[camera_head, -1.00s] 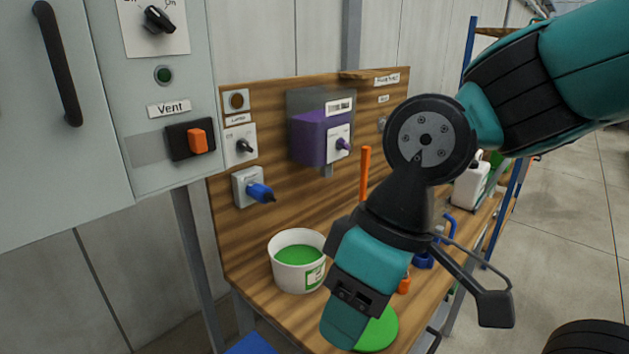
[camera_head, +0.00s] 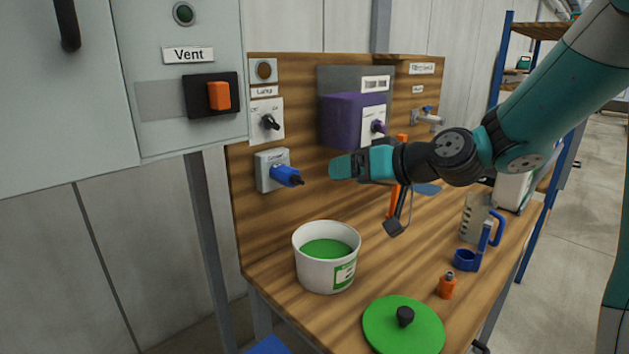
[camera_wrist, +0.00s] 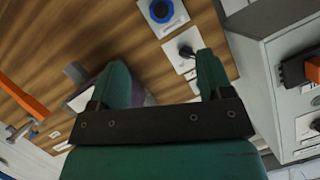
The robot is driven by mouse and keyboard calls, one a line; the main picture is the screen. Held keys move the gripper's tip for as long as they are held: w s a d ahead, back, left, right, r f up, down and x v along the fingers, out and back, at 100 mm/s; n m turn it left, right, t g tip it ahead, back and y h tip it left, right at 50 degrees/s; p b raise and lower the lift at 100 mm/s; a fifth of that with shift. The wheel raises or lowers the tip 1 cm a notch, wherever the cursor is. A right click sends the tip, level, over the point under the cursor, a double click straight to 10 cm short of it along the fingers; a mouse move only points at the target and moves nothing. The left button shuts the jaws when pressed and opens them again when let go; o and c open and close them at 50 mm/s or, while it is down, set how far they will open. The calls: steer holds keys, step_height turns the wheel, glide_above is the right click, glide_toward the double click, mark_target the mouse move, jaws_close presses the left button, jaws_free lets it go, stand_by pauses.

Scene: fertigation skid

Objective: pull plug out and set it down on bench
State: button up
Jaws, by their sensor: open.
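The blue plug (camera_head: 284,175) sits in the grey-white socket (camera_head: 267,158) low on the left of the wooden backboard, its dark end sticking out. In the wrist view the plug (camera_wrist: 161,11) shows at the top edge, beyond my fingertips. My gripper (camera_head: 338,167) is right of the plug, apart from it, and points left towards it. In the wrist view its two teal fingers (camera_wrist: 160,72) are spread with nothing between them. The wooden bench (camera_head: 405,262) lies below, with bare surface in its middle.
A white tub of green stuff (camera_head: 338,272) stands under the socket. A green lid (camera_head: 382,330), an orange bottle (camera_head: 447,287) and a blue-handled jug (camera_head: 476,222) are on the bench. A purple box (camera_head: 345,120) and lamp switch (camera_head: 266,121) are on the board.

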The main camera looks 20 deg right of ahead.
mark_target(296, 179)
steer(key=p+x, duration=0.3)
steer(key=x, duration=1.2)
steer(key=shift+a+f+p, duration=0.1)
steer(key=shift+a+p, duration=0.05)
steer(key=shift+p, duration=0.2)
steer(key=c, duration=1.1)
steer(key=shift+s, duration=0.2)
steer(key=shift+s+d+b, duration=0.35)
steer(key=shift+s+b, duration=0.25)
steer(key=shift+s, duration=0.15)
steer(key=shift+s+d+b, duration=0.4)
steer(key=shift+s+b, duration=0.2)
steer(key=shift+s, duration=0.15)
steer(key=shift+s, duration=0.1)
